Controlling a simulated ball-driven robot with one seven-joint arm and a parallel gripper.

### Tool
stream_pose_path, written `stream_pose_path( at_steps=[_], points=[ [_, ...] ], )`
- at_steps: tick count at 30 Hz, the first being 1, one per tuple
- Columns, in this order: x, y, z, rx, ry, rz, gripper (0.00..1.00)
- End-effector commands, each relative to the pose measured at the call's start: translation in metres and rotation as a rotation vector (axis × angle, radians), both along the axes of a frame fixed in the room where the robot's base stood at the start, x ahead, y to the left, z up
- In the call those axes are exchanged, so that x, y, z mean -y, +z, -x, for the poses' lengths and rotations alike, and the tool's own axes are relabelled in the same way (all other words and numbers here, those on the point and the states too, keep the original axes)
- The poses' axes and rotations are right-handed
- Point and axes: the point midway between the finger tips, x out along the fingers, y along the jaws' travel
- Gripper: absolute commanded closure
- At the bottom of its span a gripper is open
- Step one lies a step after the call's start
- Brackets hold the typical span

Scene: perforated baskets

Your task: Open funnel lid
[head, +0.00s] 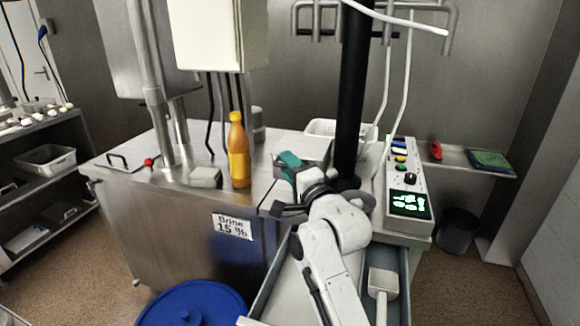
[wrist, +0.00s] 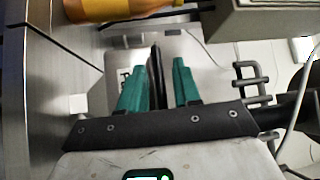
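No funnel or lid can be clearly made out. In the head view, my gripper (head: 289,160) is over the right part of the steel counter (head: 262,145), to the right of the orange bottle (head: 238,155). Only part of its teal fingers shows, beside some grey metal edges that I cannot identify. In the wrist view, the two teal fingers of my gripper (wrist: 160,80) stand apart. A thin dark upright strip (wrist: 154,75) shows between them, nearer the left finger; I cannot tell whether it is touched. My arm hides the counter's front right edge.
The orange bottle stands upright near my gripper. A small grey block (head: 206,178) and a black handle (head: 117,162) are further left. A control panel (head: 402,180) stands at right. A white basket (head: 335,129) is behind. A blue round lid (head: 193,305) is low in front.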

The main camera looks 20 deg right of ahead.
Motion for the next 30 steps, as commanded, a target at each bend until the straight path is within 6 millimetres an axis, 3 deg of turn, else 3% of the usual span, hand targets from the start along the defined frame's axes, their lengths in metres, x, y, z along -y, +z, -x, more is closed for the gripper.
stream_pose_path(
  at_steps=[4,14,30],
  points=[
    [0.0001,-0.0002,0.0002,0.000,0.000,0.000,0.68],
    [0.0003,0.0001,0.0004,0.000,0.000,0.000,0.99],
    [0.0001,0.0051,0.0005,0.003,0.000,-0.004,1.00]
  ],
)
